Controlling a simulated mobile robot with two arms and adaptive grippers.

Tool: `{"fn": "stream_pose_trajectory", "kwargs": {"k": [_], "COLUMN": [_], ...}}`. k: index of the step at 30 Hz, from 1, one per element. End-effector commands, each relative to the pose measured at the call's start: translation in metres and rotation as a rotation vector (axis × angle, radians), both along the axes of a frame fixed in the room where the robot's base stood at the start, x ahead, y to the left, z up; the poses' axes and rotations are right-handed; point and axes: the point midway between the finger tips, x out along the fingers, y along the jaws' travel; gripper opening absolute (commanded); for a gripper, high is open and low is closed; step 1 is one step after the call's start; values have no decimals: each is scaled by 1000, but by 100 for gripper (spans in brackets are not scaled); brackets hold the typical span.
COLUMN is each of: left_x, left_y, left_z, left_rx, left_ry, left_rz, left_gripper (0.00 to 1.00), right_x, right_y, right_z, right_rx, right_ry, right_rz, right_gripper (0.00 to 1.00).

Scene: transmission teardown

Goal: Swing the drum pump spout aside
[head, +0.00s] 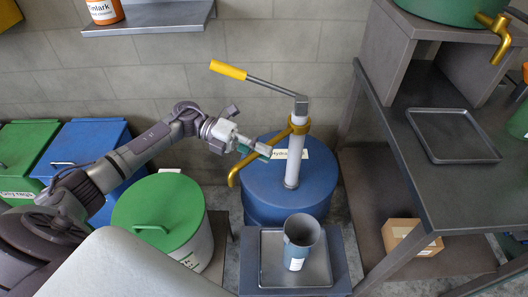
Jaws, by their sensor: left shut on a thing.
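The blue drum (262,192) stands against the wall with a white pump column (295,160) upright on it. The yellow spout (238,172) leaves a collar high on the column and runs to the left, its tip bent down near the drum's left edge. My left gripper (262,151) reaches in from the left and is shut on the spout between collar and tip; its fingers hide part of the spout. A pump lever with a yellow grip (228,70) sticks out to the upper left. My right gripper is not in view.
A blue-grey jug (301,232) stands in a tray (270,276) on a low stand in front of the drum. A green-lidded bin (157,212) is below my left arm. A metal bench (455,195) with an empty tray (453,136) is on the right.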

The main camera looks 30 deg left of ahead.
Motion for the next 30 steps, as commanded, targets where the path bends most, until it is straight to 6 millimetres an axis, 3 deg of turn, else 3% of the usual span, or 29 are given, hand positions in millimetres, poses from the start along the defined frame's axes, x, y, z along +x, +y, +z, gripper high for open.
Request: {"fn": "stream_pose_trajectory", "kwargs": {"k": [5,6,11,22,30], "left_x": [0,0,0,0,-3], "left_y": [0,0,0,5,53], "left_z": [0,0,0,1,9], "left_rx": [1,1,1,1,3], "left_ry": [1,1,1,2,2], "left_rz": [1,2,1,2,6], "left_gripper": [0,18,43,43,43], "right_x": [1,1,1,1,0], "right_y": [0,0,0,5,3], "right_z": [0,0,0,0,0], "right_rx": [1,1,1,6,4], "right_ry": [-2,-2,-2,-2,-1], "right_rz": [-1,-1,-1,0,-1], "right_gripper": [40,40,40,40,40]}}
